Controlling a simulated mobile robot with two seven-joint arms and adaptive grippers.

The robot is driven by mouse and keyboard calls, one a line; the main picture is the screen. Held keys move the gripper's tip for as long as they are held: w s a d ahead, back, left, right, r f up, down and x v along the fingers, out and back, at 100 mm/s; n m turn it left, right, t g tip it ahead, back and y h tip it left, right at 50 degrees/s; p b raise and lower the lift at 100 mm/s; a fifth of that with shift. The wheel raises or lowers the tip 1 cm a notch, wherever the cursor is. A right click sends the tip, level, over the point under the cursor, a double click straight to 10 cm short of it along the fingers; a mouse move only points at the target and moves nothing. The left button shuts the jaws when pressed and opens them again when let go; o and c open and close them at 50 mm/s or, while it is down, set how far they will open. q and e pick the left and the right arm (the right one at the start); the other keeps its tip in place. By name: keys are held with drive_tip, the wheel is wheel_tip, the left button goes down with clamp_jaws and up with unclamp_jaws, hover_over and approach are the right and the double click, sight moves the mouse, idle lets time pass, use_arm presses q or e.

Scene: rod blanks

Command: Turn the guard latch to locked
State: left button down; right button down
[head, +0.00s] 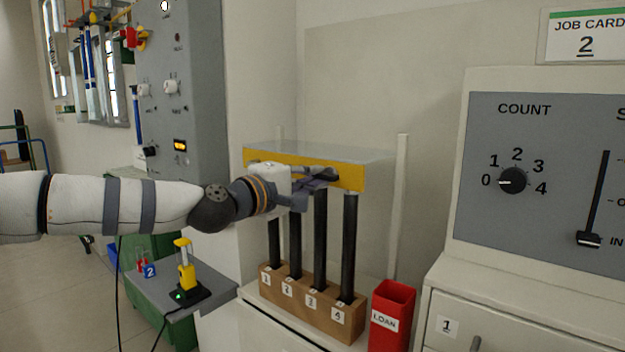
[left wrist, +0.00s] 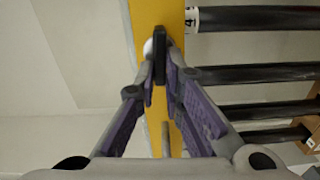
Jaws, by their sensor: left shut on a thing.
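The guard is a clear cover with a yellow front bar (head: 347,178) above a wooden rack holding black rods. The bar also shows in the left wrist view (left wrist: 148,12). The guard latch is a small black lever (left wrist: 160,55) on the bar, lying roughly along the bar's length. My left gripper (head: 322,178) is at the bar's front and hides most of the latch in the head view. In the left wrist view its purple-padded fingers (left wrist: 164,72) are shut on the latch.
The wooden rack (head: 312,305), numbered 1 to 4, stands below the guard with black rods (head: 349,250) upright. A red LOAN bin (head: 391,315) is right of it. A COUNT dial panel (head: 545,180) stands further right. A grey shelf (head: 185,290) with a yellow device is lower left.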

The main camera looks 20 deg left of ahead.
use_arm(q)
drive_tip(key=shift+d+f+n, duration=0.1)
drive_tip(key=shift+f+n, duration=0.05)
drive_tip(key=shift+n, duration=0.35)
drive_tip(key=c, duration=1.7)
unclamp_jaws()
drive_tip(key=v, duration=1.2)
